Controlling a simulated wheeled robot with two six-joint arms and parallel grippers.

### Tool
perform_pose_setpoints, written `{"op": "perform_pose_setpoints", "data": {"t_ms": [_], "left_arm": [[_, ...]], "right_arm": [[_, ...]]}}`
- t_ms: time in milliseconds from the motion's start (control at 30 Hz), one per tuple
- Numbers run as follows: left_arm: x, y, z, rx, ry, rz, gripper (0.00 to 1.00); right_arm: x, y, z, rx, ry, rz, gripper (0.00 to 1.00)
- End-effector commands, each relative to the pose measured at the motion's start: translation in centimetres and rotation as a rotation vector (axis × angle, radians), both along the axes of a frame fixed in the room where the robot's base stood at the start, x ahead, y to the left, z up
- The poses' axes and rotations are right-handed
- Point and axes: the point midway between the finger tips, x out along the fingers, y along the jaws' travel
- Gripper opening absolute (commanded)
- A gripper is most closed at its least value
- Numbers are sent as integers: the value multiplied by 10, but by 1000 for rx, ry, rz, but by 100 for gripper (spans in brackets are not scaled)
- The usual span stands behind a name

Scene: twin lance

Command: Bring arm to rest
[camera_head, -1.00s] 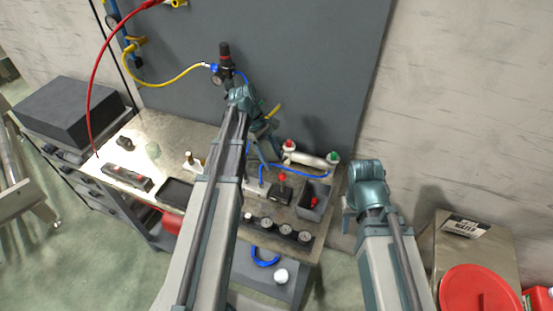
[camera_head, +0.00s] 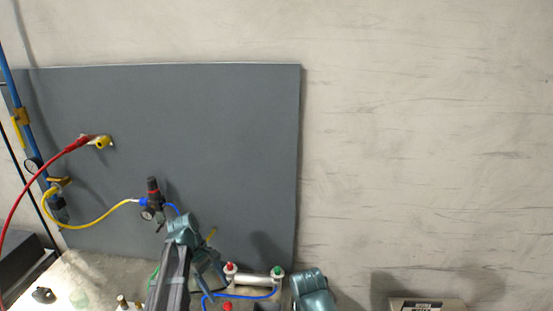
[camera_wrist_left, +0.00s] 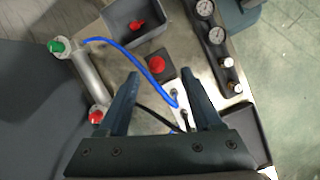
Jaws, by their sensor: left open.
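My left gripper (camera_head: 212,272) is low in the head view, in front of the grey panel and above the workbench. In the left wrist view its two fingers (camera_wrist_left: 160,88) are spread with a gap between them and nothing held. A blue hose (camera_wrist_left: 130,55) and a black cable show below and between the fingers. My right arm shows only as a teal joint at the bottom of the head view; its gripper is out of view.
A silver cylinder (camera_wrist_left: 86,80) with red and green ends lies on the bench near the gripper. A grey bin (camera_wrist_left: 135,28), a red button (camera_wrist_left: 157,65) and gauges (camera_wrist_left: 210,22) are close by. The regulator (camera_head: 153,196) hangs on the panel (camera_head: 230,130). The upper wall is clear.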

Motion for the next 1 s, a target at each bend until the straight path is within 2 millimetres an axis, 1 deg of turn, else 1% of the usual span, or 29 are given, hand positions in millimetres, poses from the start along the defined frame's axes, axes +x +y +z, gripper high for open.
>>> {"op": "perform_pose_setpoints", "data": {"t_ms": [33, 67, 100, 167, 200, 300, 400, 500, 633, 767, 1000], "left_arm": [[-18, -25, -19, 24, -27, -119, 66], [-26, -38, -26, 42, -47, -199, 66], [-37, -54, -36, 66, -73, -313, 66], [-55, -77, -50, 100, -111, -492, 66], [-66, -90, -58, 123, -135, -608, 66], [-93, -118, -75, 171, -186, -886, 66], [-115, -136, -88, 210, -221, -1123, 66], [-131, -148, -96, 239, -245, -1304, 66], [-141, -156, -100, 260, -259, -1443, 66], [-143, -158, -100, 267, -264, -1490, 66], [-142, -158, -100, 267, -264, -1490, 66]], "right_arm": [[0, 0, -16, 0, 0, 1, 45], [0, 0, -22, 0, 0, 1, 45], [0, 0, -29, -1, 0, 2, 45], [0, 0, -40, -1, 0, 3, 45], [0, 0, -47, -1, 0, 4, 45], [0, 0, -62, -1, 0, 6, 45], [0, 0, -74, -2, 0, 8, 45], [0, 0, -81, -2, 0, 9, 45], [0, 0, -86, -2, 0, 10, 45], [0, 0, -87, -2, 1, 11, 45], [0, 0, -86, -2, 0, 10, 45]]}}
